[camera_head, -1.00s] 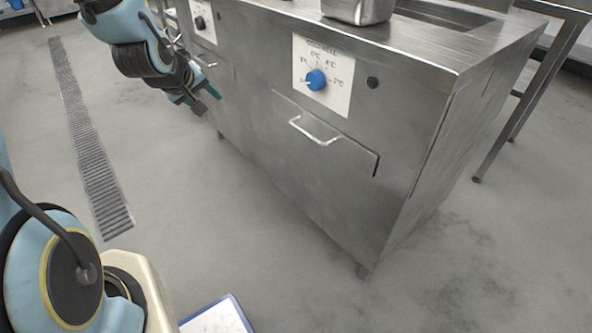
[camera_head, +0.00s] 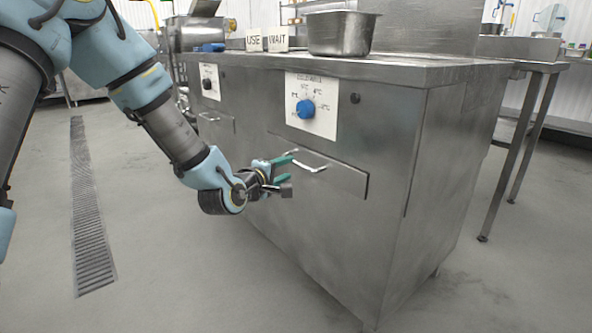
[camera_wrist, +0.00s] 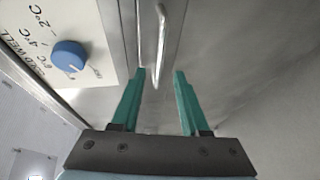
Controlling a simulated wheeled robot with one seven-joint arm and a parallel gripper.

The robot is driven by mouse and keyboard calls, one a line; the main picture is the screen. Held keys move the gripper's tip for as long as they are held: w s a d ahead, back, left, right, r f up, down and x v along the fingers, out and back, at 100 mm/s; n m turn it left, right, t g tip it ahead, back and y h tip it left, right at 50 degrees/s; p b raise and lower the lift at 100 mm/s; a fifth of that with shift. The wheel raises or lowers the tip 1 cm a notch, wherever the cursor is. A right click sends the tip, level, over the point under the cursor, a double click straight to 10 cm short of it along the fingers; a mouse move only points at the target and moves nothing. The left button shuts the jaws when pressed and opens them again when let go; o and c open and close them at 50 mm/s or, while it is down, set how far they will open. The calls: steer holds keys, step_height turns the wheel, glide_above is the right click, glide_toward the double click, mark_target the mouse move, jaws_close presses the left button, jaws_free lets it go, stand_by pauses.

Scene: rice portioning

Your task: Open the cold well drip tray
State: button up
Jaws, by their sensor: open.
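The cold well drip tray (camera_head: 345,178) is a flat steel drawer front, closed flush in the cabinet below the blue dial. Its pale bar handle (camera_head: 312,165) sticks out from the front; it also shows in the wrist view (camera_wrist: 161,45). My gripper (camera_head: 291,167) is open, with green fingers, at the left end of the handle. In the wrist view my gripper (camera_wrist: 160,72) has one finger on each side of the handle's line. The handle's near end reaches between the fingertips, and the fingers are not closed on it.
The blue dial (camera_head: 305,109) on its white panel sits above the drawer; it shows in the wrist view (camera_wrist: 69,56). The floor in front is clear.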

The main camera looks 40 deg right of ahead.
mark_target(298, 164)
steer(key=b+x, duration=0.1)
steer(key=x, duration=0.6)
steer(key=shift+d, duration=0.1)
steer(key=shift+c, duration=0.3)
jaws_close()
stand_by(0.9)
